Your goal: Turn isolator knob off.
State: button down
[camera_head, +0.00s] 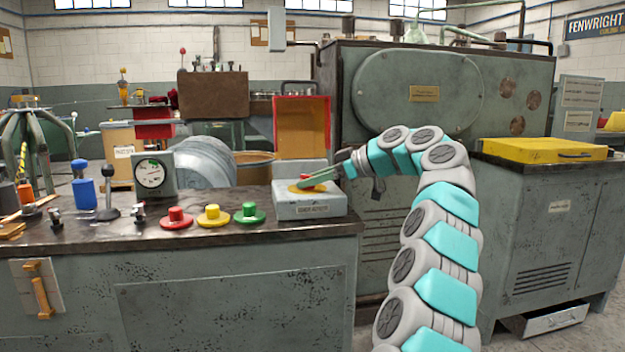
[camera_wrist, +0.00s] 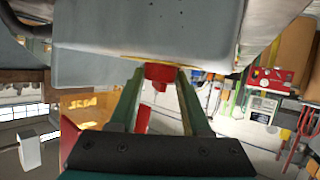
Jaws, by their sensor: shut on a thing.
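The isolator is a grey box (camera_head: 310,208) with a label on its front, at the right end of the bench top. A yellow disc lies on its top, with the red isolator knob (camera_head: 306,186) over it. My gripper (camera_head: 313,181) reaches in from the right, its green fingers around the knob. In the wrist view the red knob (camera_wrist: 159,73) sits between the two fingertips of my gripper (camera_wrist: 161,76), against the grey box face (camera_wrist: 150,32). The gripper is shut on the knob. The fingers partly hide the knob, and its turn angle cannot be read.
Red (camera_head: 176,217), yellow (camera_head: 213,215) and green (camera_head: 250,213) buttons stand left of the box on the bench (camera_head: 130,237). A dial gauge (camera_head: 152,174) stands behind them. A red-framed panel (camera_head: 302,127) rises behind the box. A large grey machine (camera_head: 440,80) stands behind my arm.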

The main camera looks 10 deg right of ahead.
jog(key=shift+c, duration=1.8)
grip_release()
jog(key=shift+d, duration=0.1)
jog(key=p+v, duration=0.1)
jog(key=v, duration=0.6)
jog(key=shift+s+d+r, duration=0.15)
